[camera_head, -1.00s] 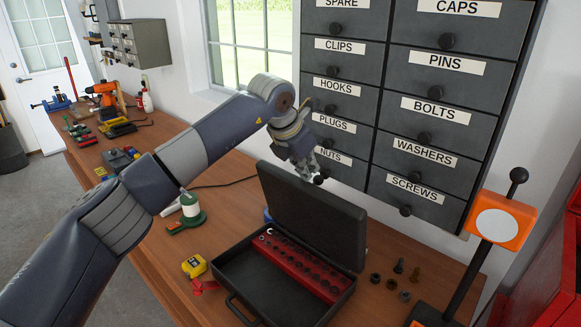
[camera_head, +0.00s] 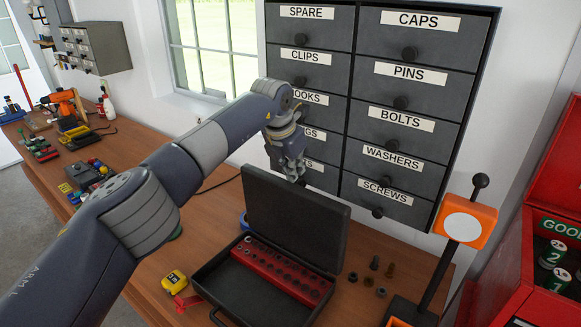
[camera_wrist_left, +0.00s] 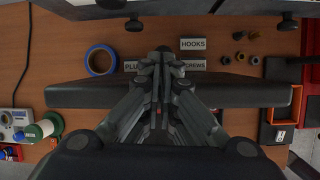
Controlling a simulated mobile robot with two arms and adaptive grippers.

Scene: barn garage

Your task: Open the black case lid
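The black case stands on the wooden bench in the head view, its lid (camera_head: 297,222) raised to about upright and leaning back a little. Its open base (camera_head: 212,277) holds a red socket rail (camera_head: 283,272). My left gripper (camera_head: 297,178) is at the lid's top edge, near its middle; I cannot tell whether it touches. In the left wrist view the fingers (camera_wrist_left: 160,62) are together with nothing visible between them, and they reach across the dark lid edge (camera_wrist_left: 80,96). My right gripper is not in view.
A drawer cabinet (camera_head: 352,112) hangs close behind the lid. An orange-headed stand (camera_head: 467,222) and several loose nuts and bolts (camera_head: 375,263) are to the right. A yellow tape measure (camera_head: 174,281) lies left of the case. A red cabinet (camera_head: 510,262) stands far right.

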